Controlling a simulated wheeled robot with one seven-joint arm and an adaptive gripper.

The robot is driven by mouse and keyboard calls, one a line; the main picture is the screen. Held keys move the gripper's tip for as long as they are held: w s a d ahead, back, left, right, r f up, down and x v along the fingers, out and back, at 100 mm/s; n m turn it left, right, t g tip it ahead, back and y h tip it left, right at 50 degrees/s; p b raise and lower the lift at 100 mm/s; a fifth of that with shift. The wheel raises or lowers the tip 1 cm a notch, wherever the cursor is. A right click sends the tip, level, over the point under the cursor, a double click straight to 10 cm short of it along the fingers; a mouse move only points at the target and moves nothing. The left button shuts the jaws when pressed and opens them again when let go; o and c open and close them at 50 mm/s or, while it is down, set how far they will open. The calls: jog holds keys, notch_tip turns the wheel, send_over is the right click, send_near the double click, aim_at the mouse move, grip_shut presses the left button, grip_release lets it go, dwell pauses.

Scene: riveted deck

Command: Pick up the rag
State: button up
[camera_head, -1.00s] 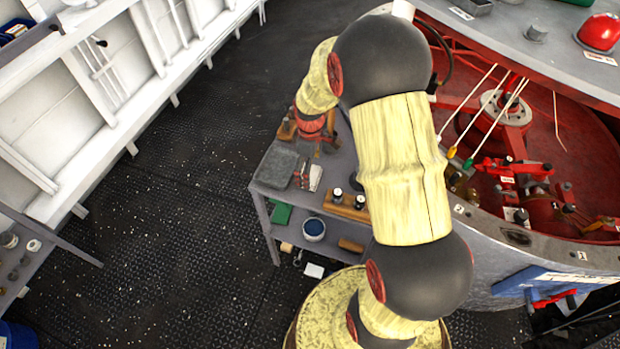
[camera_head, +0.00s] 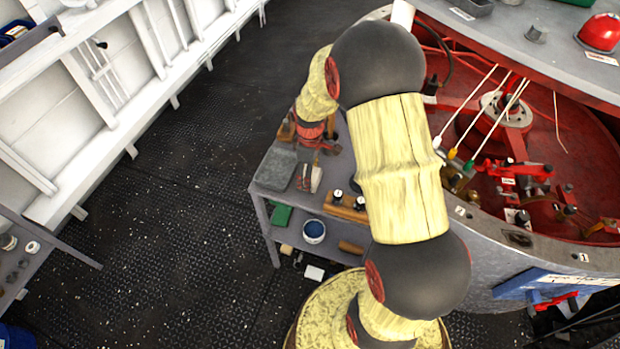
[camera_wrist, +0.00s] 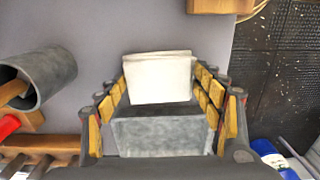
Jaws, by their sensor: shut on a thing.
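In the wrist view, a white folded cloth, which looks like the rag (camera_wrist: 158,80), sits between the yellow-padded fingers of my gripper (camera_wrist: 160,92). The fingers are shut on it from both sides. A grey block (camera_wrist: 160,137) shows between the fingers just below the cloth in the picture; I cannot tell whether they touch. In the head view, my gripper (camera_head: 320,145) is small and partly hidden at the far end of the bench, and the rag cannot be made out there.
The grey bench (camera_head: 338,170) carries a dark grey slab (camera_head: 276,168) and a wooden block with knobs (camera_head: 345,205). In the wrist view, a grey cylinder (camera_wrist: 40,78) lies at the left. The red machine (camera_head: 540,140) stands at the right. Open deck lies left of the bench.

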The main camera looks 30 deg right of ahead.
jog(key=shift+c, duration=1.4)
notch_tip(320, 180, up, 10)
jog(key=p, duration=0.2)
jog(key=o, duration=0.5)
jog(key=shift+c, duration=1.1)
